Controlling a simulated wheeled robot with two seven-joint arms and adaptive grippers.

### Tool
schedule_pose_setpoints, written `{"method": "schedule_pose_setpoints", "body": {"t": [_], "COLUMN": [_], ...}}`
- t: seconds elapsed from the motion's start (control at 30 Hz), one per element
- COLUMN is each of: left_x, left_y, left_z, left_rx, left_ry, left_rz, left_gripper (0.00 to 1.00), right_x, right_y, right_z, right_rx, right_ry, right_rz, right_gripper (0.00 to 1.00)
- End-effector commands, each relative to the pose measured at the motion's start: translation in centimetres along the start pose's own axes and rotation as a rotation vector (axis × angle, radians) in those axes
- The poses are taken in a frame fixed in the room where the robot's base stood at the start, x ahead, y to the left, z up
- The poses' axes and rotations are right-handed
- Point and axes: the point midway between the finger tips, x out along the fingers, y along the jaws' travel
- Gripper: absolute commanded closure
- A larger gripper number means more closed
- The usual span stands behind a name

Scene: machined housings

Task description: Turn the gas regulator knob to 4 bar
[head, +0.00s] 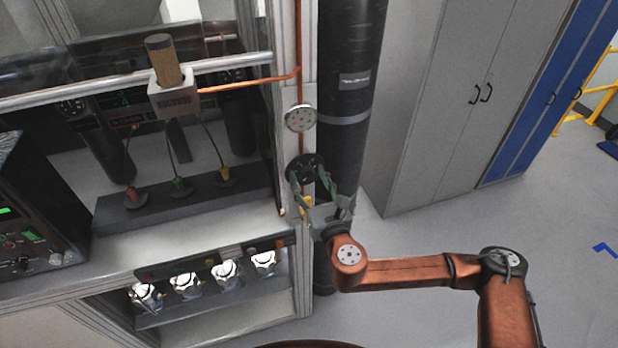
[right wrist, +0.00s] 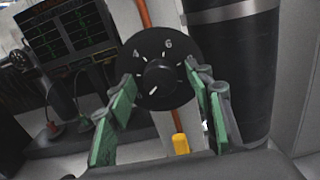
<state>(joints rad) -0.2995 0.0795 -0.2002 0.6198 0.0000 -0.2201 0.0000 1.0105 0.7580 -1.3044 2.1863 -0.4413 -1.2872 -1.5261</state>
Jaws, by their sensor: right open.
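The regulator knob is a black round knob (right wrist: 158,77) with a white pointer mark, set in a black dial (right wrist: 158,52) that carries the numbers 4 and 6. In the head view the black dial (head: 304,169) sits on the grey post, below a silver round gauge (head: 299,118). My right gripper (head: 322,188) is open, with its green-padded fingers raised to the dial. In the right wrist view the right gripper (right wrist: 163,98) has one finger at each side of the knob, with gaps to it. The exact pointer reading is too small to tell. My left gripper is not in view.
A black gas cylinder (head: 347,100) stands right behind the post. A copper pipe (head: 250,82) runs along the post. Several silver valve knobs (head: 225,272) sit on the lower shelf. A grey cabinet (head: 440,100) stands at the right. Open floor lies in front of it.

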Motion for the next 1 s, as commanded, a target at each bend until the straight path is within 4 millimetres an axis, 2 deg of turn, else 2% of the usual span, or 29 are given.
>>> {"method": "schedule_pose_setpoints", "body": {"t": [0.07,0.63,1.0], "left_x": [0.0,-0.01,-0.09], "left_y": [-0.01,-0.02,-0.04], "left_z": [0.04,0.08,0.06], "left_rx": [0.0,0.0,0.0], "left_ry": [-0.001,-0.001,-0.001], "left_rz": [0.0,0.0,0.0], "left_gripper": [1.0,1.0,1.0], "right_x": [-0.01,-0.03,-0.04], "right_y": [0.0,0.0,0.05], "right_z": [-0.02,-0.02,-0.1], "right_rx": [0.0,0.001,0.066], "right_ry": [0.0,0.0,0.002], "right_rz": [0.0,0.0,0.001], "right_gripper": [0.55,0.94,0.94]}}
